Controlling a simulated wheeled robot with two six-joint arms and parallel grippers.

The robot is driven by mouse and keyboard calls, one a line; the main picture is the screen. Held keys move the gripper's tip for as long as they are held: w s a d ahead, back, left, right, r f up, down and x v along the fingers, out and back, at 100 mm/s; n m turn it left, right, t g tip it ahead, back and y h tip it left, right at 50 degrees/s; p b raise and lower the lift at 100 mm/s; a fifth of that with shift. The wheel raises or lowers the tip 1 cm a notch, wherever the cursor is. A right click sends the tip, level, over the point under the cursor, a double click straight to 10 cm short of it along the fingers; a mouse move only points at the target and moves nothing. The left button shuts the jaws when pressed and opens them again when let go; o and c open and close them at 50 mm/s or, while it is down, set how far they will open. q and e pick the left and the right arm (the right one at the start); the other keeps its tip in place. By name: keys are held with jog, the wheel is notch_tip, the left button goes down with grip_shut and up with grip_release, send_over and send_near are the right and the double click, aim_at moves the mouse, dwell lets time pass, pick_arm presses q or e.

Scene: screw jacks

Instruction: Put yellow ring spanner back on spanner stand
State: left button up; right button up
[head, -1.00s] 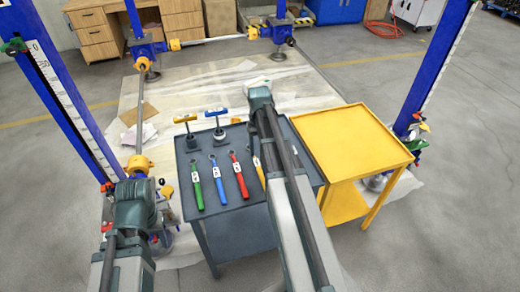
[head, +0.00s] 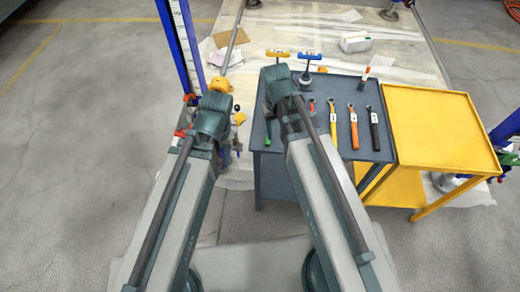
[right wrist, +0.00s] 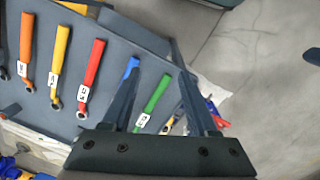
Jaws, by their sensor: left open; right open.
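The yellow ring spanner (head: 333,120) lies on the dark grey table among other coloured spanners. It also shows in the right wrist view (right wrist: 61,53), ring end toward the bottom. My right gripper (right wrist: 156,58) is open and empty above the table. Its fingers are over the blue and green spanners, to the right of the yellow one in that view. In the head view my right gripper (head: 275,80) is mostly hidden by its wrist. My left gripper (head: 213,102) is left of the table, its fingers hidden. I cannot tell which object is the spanner stand.
The dark grey table (head: 300,168) carries green (head: 267,132), red (head: 312,107), orange (head: 353,128) and black (head: 373,130) spanners. A yellow T-handle (head: 277,53) and a blue T-handle (head: 309,57) stand at its back. The yellow table (head: 440,125) beside it is empty.

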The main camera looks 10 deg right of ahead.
jog(key=s+a+n, duration=0.2)
jog(key=s+a, duration=0.5)
